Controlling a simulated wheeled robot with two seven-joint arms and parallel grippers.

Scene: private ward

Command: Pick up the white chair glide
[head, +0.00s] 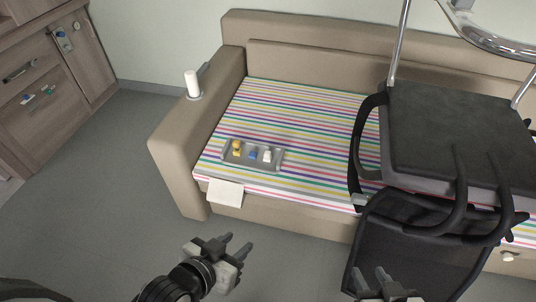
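A small grey tray (278,164) lies on the striped seat of the beige sofa. It holds a yellow piece (237,148), a blue piece (253,155) and a white piece (267,156). The white piece, at the tray's right end, looks like the white chair glide, but it is too small to be sure. My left gripper (239,243) is open and empty, over the floor in front of the sofa, nearer to me than the tray. My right gripper (371,272) is open and appears empty, at the bottom edge near the black chair back.
A black chair (455,130) with a dark seat and armrests blocks the sofa's right side. A white cylinder (192,83) stands on the left sofa arm (170,140). A pale sheet (225,193) hangs at the seat's front edge. The floor at left is clear, before wooden cabinets (45,110).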

